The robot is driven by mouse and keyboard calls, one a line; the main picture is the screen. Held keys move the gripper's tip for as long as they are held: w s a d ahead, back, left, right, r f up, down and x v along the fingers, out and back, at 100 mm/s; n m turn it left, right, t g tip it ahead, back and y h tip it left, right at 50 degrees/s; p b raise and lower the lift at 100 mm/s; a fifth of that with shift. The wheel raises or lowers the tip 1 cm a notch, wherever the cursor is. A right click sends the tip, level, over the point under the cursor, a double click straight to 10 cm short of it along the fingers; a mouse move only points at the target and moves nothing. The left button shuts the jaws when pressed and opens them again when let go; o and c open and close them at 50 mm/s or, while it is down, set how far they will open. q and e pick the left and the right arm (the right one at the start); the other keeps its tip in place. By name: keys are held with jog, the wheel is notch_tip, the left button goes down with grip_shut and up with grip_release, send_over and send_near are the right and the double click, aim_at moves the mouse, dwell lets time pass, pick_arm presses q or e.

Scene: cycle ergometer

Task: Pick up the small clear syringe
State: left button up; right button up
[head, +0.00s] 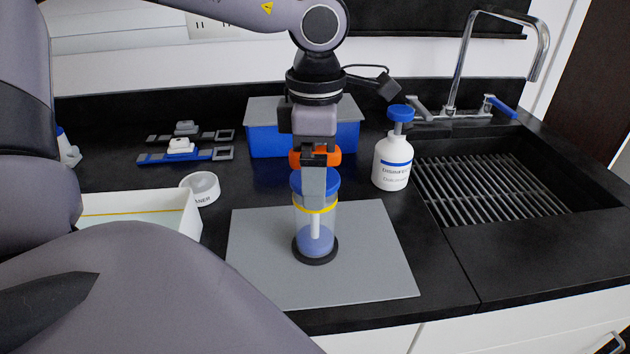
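A clear upright cylinder (329,222) with a blue top, a yellow band and a dark round base stands on the grey mat (258,255). A pale rod shows inside it above a blue lower part. I cannot tell whether it is the syringe; no other clear syringe stands out. My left gripper (314,190) points straight down at the cylinder's top. Its grey finger overlaps the blue top and hides part of it. The fingers are seen edge-on, so their gap and any contact are unclear. My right gripper is not in view.
A blue box with a grey lid (262,138) and an orange item (333,157) are behind. A white disinfectant bottle (391,166) stands right, near the sink (500,185). A white tray (140,215), a round white container (203,188) and blue-grey tools (185,154) are left.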

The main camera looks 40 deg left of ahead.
pick_arm(q)
jog(key=c, duration=1.5)
grip_shut()
jog(key=shift+r, duration=0.2)
